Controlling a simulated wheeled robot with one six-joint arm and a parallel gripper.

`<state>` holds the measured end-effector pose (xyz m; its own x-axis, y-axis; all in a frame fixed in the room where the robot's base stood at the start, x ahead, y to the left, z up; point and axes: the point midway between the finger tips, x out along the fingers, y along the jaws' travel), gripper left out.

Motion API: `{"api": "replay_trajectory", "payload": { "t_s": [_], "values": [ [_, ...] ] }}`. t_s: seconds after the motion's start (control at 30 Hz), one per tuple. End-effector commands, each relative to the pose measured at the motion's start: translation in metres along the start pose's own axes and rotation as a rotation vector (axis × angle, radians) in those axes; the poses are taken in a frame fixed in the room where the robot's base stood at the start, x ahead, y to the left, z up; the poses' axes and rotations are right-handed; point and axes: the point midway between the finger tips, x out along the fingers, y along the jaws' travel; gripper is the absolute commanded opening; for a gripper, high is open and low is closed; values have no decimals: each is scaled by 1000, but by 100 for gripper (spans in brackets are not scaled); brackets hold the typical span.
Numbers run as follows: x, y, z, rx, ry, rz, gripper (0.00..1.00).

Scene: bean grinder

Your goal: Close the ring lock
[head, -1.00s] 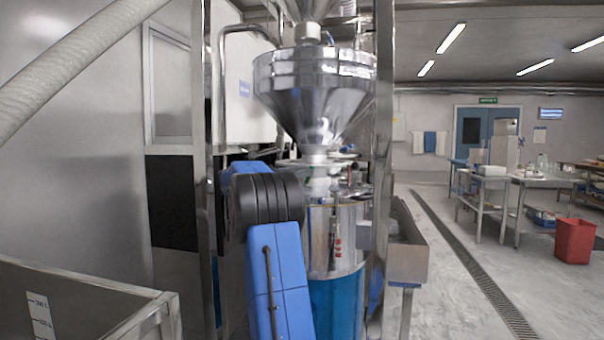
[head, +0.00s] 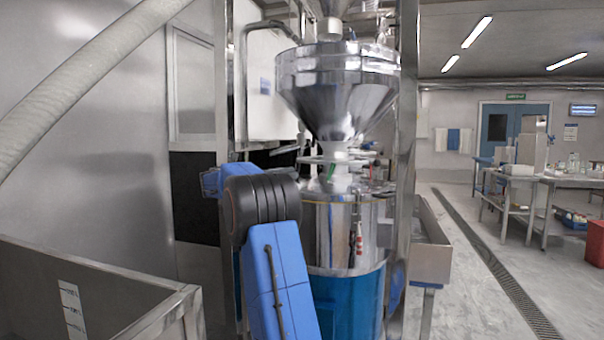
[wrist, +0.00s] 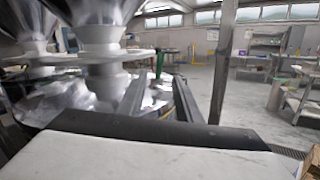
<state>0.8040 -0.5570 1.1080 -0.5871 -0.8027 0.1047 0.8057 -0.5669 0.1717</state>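The steel hopper (head: 338,90) narrows to a neck above a shiny drum (head: 330,230) with a blue lower part. Pale, ring-like plates (head: 340,158) surround the neck; which of them is the ring lock I cannot tell. A small green piece (head: 331,172) sits beside the neck, and a green upright handle (wrist: 160,62) shows in the wrist view. There the neck with its pale plate (wrist: 98,55) is at left. My arm hides my gripper in the head view.
Steel posts (head: 405,150) stand on both sides of the grinder. A steel bin (head: 90,290) fills the lower left, with a thick pale hose (head: 80,90) above. A steel trough (head: 430,245) is right of the drum. Open floor lies farther right.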

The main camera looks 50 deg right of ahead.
Motion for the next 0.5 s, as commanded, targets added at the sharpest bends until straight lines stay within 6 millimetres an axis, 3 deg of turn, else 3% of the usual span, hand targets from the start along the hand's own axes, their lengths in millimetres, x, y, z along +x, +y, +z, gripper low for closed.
{"api": "replay_trajectory", "payload": {
  "t_s": [0.2, 0.5],
  "values": [
    [-30, 0, 0, 0, 0, 1, 32],
    [-38, 0, 0, 0, 0, -1, 32]
  ]
}}
